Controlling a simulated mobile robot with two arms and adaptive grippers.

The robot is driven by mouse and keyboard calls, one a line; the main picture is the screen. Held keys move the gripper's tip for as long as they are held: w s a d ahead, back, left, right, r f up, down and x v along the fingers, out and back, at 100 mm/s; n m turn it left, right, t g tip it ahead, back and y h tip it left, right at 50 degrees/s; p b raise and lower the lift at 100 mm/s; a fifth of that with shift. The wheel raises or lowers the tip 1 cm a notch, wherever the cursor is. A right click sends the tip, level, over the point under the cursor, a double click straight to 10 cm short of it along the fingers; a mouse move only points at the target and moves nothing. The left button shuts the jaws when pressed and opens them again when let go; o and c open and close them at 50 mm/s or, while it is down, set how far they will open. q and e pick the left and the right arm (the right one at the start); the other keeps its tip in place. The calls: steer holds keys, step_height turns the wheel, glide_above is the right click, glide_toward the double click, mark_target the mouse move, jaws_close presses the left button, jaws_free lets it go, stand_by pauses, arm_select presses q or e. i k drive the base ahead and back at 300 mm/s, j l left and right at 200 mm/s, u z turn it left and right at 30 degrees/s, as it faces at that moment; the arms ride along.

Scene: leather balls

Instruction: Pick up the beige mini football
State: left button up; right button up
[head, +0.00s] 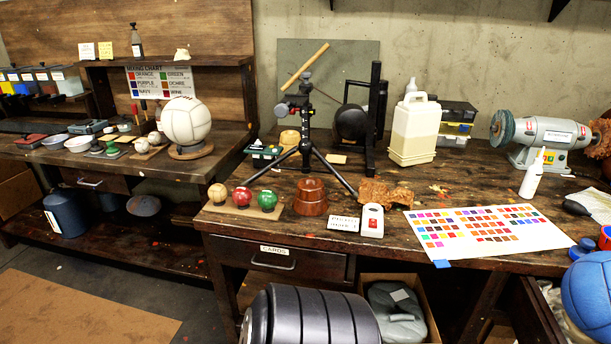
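The beige mini football (217,194) rests at the left end of a small cardboard piece (228,212) near the front left corner of the right workbench. A red mini ball (242,197) and a green mini ball (267,200) sit in a row to its right on the same cardboard. The beige ball is fully visible from here, with nothing in front of it. Neither of my grippers shows in the head view.
A brown-red pot-like block (311,197) and a black tripod (306,140) stand right of the balls. A white device (372,221) and a colour chart (488,231) lie further right. A large white ball (186,121) stands on the left bench. The bench edge lies just before the cardboard.

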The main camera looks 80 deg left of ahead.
mark_target(216, 192)
steer(key=u, duration=3.15)
